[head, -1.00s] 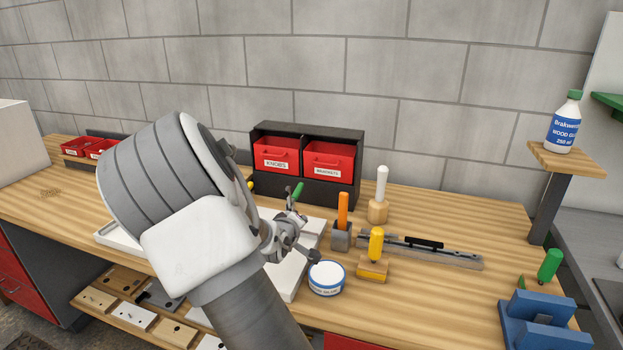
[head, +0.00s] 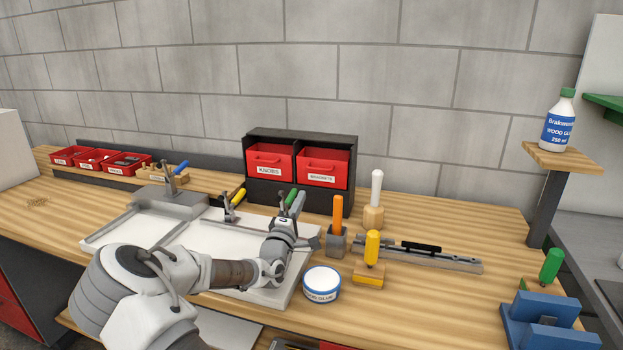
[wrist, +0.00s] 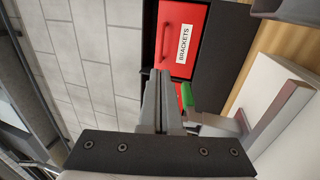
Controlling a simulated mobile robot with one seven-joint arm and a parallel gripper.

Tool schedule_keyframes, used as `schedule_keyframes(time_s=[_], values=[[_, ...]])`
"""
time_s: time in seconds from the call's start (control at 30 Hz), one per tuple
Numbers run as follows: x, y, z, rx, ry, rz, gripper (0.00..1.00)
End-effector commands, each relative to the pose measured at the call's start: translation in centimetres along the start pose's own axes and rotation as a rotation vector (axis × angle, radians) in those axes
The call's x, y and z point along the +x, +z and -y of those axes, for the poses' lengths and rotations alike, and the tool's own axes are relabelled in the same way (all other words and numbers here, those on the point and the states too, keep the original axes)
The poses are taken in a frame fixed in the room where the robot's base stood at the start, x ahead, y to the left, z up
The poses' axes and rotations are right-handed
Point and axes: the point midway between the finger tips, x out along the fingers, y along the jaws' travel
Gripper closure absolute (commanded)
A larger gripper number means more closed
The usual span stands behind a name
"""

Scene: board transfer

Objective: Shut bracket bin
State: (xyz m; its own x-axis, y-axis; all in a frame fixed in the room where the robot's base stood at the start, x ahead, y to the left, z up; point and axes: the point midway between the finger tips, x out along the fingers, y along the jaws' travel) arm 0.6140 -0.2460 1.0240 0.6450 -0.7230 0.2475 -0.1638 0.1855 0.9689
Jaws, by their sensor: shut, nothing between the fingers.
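The red bracket bin (head: 323,165), labelled BRACKETS, sits in the right slot of a black cabinet (head: 349,195) at the back of the bench. Its front looks about level with the KNOBS bin (head: 269,158) beside it; any small gap is hard to judge. The bracket bin's front, handle and label also show in the wrist view (wrist: 183,55). My gripper (head: 298,203) is in front of the cabinet, below the bracket bin, pointing toward it. In the wrist view its fingers (wrist: 157,75) are together and empty, their tips close to the bin's lower edge in the picture.
A green-handled clamp (wrist: 187,97) stands right beside my fingers. An orange-handled tool (head: 338,212), a white-handled tool (head: 376,190) and a round tin (head: 321,284) stand to the right. A white fixture tray (head: 215,240) lies under my arm.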

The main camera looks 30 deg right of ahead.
Motion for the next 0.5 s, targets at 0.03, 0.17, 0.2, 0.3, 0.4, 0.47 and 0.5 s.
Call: schedule_keyframes(time_s=[0.03,0.17,0.2,0.3,0.4,0.47,0.5], values=[[1.2,0.1,0.0,0.001,0.001,0.003,1.0],[4.0,0.1,0.1,0.001,0.0,0.002,1.0],[4.8,0.1,0.1,0.001,0.001,0.002,1.0],[6.7,0.1,0.0,0.001,0.0,0.001,1.0],[8.2,0.1,0.1,0.002,-0.001,0.001,1.0],[8.9,0.1,0.1,0.001,-0.001,0.001,1.0],[9.3,0.1,0.1,0.001,-0.002,0.0,1.0]])
